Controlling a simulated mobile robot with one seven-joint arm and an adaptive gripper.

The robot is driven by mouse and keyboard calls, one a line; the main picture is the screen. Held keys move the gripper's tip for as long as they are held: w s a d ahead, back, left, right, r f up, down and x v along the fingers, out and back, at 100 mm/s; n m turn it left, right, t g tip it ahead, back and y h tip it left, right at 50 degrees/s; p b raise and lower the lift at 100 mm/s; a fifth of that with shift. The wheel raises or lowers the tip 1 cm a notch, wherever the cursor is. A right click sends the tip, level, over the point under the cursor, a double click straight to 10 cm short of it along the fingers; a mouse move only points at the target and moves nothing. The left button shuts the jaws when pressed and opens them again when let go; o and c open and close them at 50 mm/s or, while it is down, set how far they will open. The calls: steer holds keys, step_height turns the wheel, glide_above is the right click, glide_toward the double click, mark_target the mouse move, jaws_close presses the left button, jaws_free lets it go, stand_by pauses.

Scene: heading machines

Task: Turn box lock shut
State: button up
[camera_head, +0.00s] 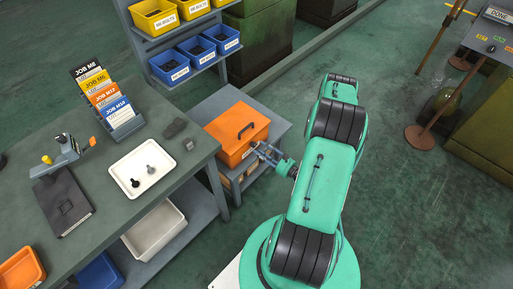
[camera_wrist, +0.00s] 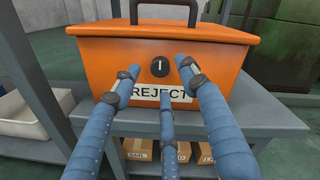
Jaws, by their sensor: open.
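An orange box (camera_head: 236,130) with a dark top handle stands on a grey shelf beside the workbench. In the wrist view the orange box (camera_wrist: 205,55) faces me, with a "REJECT" label on its front. A round black lock (camera_wrist: 160,66) with a pale upright slot mark sits just above the label. My gripper (camera_wrist: 158,82) is open in front of the box, with one blue finger left of the lock, one right of it and a third below. The fingers look apart from the lock; contact with the box front cannot be told. My gripper (camera_head: 264,152) also shows in the head view.
Yellow and blue bins stand on a rack above. Small cartons (camera_wrist: 170,150) sit on the shelf below the box.

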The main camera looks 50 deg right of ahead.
mark_target(253, 144)
steer(key=shift+w+a+b, duration=0.1)
steer(key=shift+w+b, duration=0.2)
steer(key=shift+w, duration=1.75)
steer(key=shift+c, duration=0.5)
jaws_close()
